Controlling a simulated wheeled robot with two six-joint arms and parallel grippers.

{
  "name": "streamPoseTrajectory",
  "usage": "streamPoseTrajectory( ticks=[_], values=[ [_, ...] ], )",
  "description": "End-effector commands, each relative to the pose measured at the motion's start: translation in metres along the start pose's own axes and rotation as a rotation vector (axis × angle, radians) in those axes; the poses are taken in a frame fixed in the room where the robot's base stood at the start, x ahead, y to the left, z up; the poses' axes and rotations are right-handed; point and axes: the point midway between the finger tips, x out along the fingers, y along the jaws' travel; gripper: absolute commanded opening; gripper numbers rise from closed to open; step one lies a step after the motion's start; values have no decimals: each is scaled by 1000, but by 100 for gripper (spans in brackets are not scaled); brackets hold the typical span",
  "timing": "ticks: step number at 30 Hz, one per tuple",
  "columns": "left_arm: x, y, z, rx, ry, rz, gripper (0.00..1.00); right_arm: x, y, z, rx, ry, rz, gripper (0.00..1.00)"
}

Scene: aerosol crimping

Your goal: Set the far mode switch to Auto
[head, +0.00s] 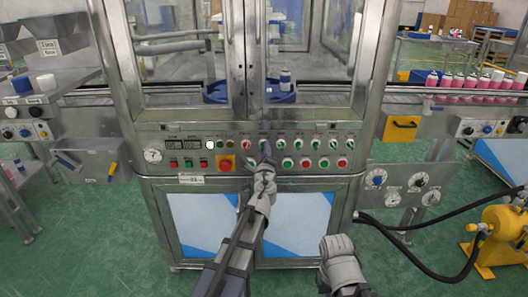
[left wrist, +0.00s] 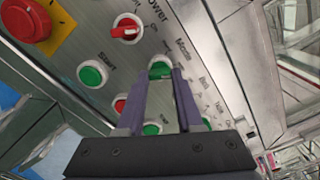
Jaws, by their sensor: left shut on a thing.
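The control panel (head: 305,146) runs across the front of the steel machine and carries a row of red and green knobs. My left gripper (head: 266,148) is up against it, near the panel's middle. In the left wrist view the green mode switch (left wrist: 160,68), beside the printed word Mode, sits between the tips of my left gripper (left wrist: 162,78). The fingers are shut on the knob and partly hide it; its pointing direction cannot be read. A red power switch (left wrist: 127,28) is beside it.
A red emergency button (head: 225,163) on a yellow plate and a green start button (left wrist: 92,74) are nearby. More knobs lie to the right. A conveyor with pink cans (head: 458,82) and a yellow pump (head: 500,238) stand at the right.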

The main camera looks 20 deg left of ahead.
Motion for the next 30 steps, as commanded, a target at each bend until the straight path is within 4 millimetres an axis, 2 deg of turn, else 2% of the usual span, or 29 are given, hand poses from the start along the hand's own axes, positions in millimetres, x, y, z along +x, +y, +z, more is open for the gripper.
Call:
streamPoseTrajectory(
  ticks=[10, 11, 18, 30],
  values=[
    [-1, 0, 0, 4, 1, -1, 0, 0, 0, 0, 0, 0, 0, 0],
    [-1, 0, 0, 4, 1, -1, 36, 0, 0, 0, 0, 0, 0, 0],
    [-1, 0, 0, 3, 0, 0, 63, 0, 0, 0, 0, 0, 0, 0],
    [-6, 0, 0, 3, 0, 0, 65, 0, 0, 0, 0, 0, 0, 0]
  ],
)
